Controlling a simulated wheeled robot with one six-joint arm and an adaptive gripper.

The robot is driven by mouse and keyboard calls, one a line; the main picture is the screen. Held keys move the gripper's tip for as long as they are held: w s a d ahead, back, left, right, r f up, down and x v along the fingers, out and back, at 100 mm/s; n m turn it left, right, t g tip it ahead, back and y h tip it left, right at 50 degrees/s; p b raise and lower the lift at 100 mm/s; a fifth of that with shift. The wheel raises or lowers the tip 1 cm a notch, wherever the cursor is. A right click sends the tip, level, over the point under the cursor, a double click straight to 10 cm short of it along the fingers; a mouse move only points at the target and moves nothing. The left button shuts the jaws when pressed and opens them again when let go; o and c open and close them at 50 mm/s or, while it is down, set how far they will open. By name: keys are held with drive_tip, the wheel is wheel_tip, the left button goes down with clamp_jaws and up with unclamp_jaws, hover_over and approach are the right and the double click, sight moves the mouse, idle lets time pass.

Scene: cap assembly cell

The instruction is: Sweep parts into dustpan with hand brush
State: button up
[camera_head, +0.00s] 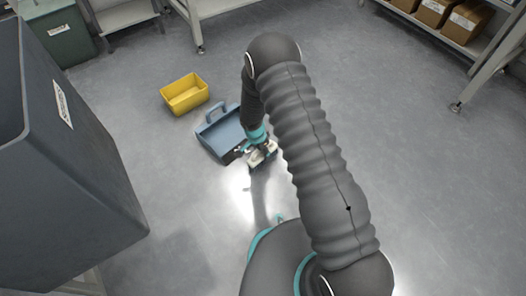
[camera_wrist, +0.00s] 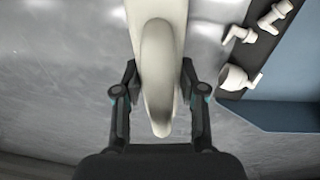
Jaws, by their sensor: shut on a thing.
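My gripper (camera_head: 257,145) is low over the floor, shut on a cream hand brush (camera_head: 264,156). In the wrist view, my gripper (camera_wrist: 159,85) has one finger on each side of the brush handle (camera_wrist: 158,45). The bristles cannot be made out. The blue dustpan (camera_head: 217,132) lies flat on the floor, just left of the gripper, partly hidden by the arm. In the wrist view, the dustpan (camera_wrist: 295,80) is at the right with a dark lip. White pipe fittings (camera_wrist: 238,35) lie on or by that lip, including an elbow (camera_wrist: 275,16) and a wider cup-shaped piece (camera_wrist: 236,80).
A yellow open bin (camera_head: 185,94) stands on the floor behind the dustpan. A tall dark grey container (camera_head: 75,170) fills the left side. A shelf with cardboard boxes (camera_head: 466,22) is at the far right, and a green bin (camera_head: 58,35) at the far left. Floor to the right is clear.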

sight(241, 142)
drive_tip(key=shift+f+b, duration=0.4)
drive_tip(key=shift+f, duration=0.15)
idle(0.8)
drive_tip(key=shift+w, duration=0.1)
drive_tip(key=shift+w+a, duration=0.6)
drive_tip(key=shift+a, duration=0.1)
drive_tip(key=shift+w+a, duration=1.35)
drive_tip(key=shift+a, duration=0.1)
drive_tip(key=shift+w+a+r, duration=0.2)
drive_tip(key=shift+w+a, duration=0.7)
drive_tip(key=shift+w+a+r, duration=0.2)
drive_tip(key=shift+w+a, duration=0.65)
drive_tip(key=shift+a, duration=0.05)
drive_tip(key=shift+w+a+r, duration=0.15)
drive_tip(key=shift+w+a, duration=0.75)
drive_tip(key=shift+w, duration=0.05)
